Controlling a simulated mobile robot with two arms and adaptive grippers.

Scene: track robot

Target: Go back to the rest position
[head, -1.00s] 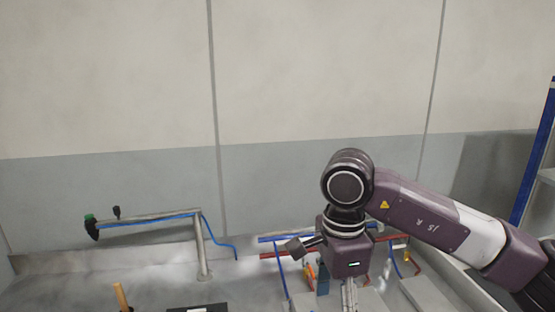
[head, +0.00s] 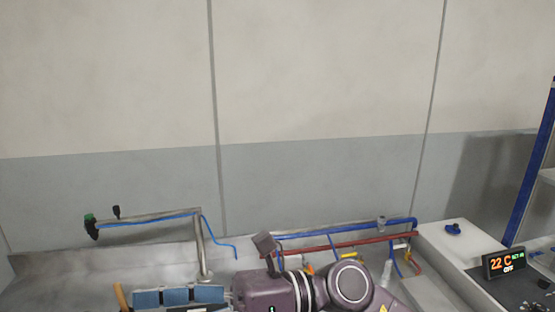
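My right arm's purple wrist and joints lie low along the bottom edge of the head view, right of centre. The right gripper's fingers cannot be made out; they seem to point left or lie below the picture. My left arm and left gripper are not in view.
A metal pipe stand (head: 203,245) with a blue hose rises at left. Blue and red pipes (head: 345,240) run along the back. A display (head: 503,263) reading 22 C stands at right, near a blue rack post (head: 532,170). The wall (head: 320,80) behind is bare.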

